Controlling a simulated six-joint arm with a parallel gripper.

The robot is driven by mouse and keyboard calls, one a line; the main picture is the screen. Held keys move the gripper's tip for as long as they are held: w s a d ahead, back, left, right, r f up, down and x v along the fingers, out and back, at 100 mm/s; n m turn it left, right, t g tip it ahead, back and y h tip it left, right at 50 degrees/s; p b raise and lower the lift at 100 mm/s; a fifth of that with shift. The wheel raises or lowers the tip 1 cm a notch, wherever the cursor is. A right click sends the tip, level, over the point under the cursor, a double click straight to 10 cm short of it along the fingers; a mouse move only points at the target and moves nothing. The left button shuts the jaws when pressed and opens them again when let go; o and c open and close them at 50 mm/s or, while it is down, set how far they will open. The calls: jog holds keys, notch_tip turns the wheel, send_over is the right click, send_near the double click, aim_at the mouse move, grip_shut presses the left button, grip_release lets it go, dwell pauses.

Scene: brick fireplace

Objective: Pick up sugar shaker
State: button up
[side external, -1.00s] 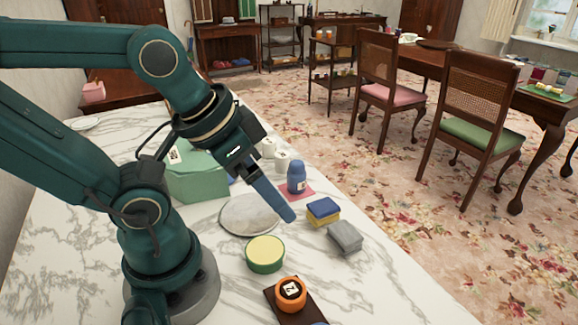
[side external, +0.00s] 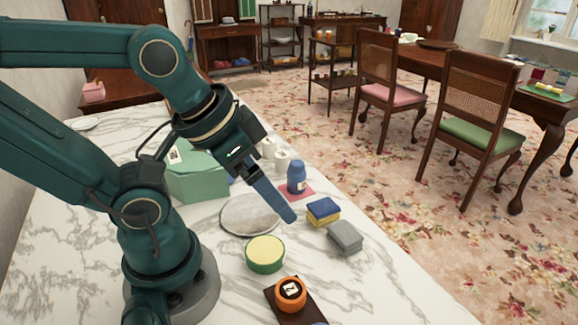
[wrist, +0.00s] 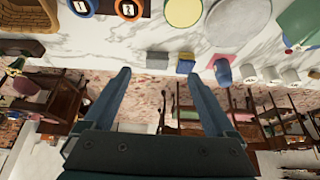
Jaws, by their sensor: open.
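No label I can read marks the sugar shaker. Small white containers (side external: 282,162) stand on the marble counter behind the blue bottle (side external: 297,178), which stands upright on a pink mat (side external: 308,190); either could be it. In the wrist view the blue bottle (wrist: 223,73) and pale containers (wrist: 249,74) are right of the fingers. My gripper (side external: 290,216) points down and right, nearer the camera than the bottle and apart from it. In the wrist view my gripper (wrist: 157,74) has its two fingers wide apart with nothing between them.
A blue and yellow sponge (side external: 323,212) and a grey cloth-like block (side external: 345,237) lie right of my gripper. A round grey plate (side external: 249,214), a green tub with yellow top (side external: 265,253), an orange round container (side external: 290,294) and a green box (side external: 197,178) also occupy the counter (side external: 370,285).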

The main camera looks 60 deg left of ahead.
jog(key=a+f+m+g+y, duration=0.2)
jog(key=a+m+y, duration=0.35)
jog(key=a, duration=0.55)
jog(key=m+t+y, duration=0.2)
jog(key=m+y, duration=0.5)
jog(key=m, duration=0.6)
send_over(296, 169)
jog(key=s+a, duration=0.2)
notch_tip(296, 169, down, 2)
jog(key=w+f+m, duration=0.1)
jog(key=f+m, duration=0.1)
jog(key=w+d+f+m+t, duration=0.1)
jog(key=m, duration=0.1)
jog(key=shift+w+d+f+h, duration=0.1)
jog(key=shift+w+f+h, duration=0.15)
jog(key=shift+w+f, duration=0.1)
jog(key=shift+d+f+m, duration=0.15)
jog(key=shift+f+m, duration=0.15)
jog(key=shift+f, duration=0.35)
jog(key=shift+d+f+m, duration=0.15)
jog(key=shift+f+m, duration=0.1)
jog(key=shift+f, duration=0.35)
jog(key=shift+s+f, duration=0.2)
jog(key=shift+f, duration=0.2)
jog(key=shift+a+f, duration=0.1)
jog(key=shift+f, duration=0.05)
jog(key=shift+x, duration=2.35)
jog(key=shift+w, duration=0.1)
grip_shut()
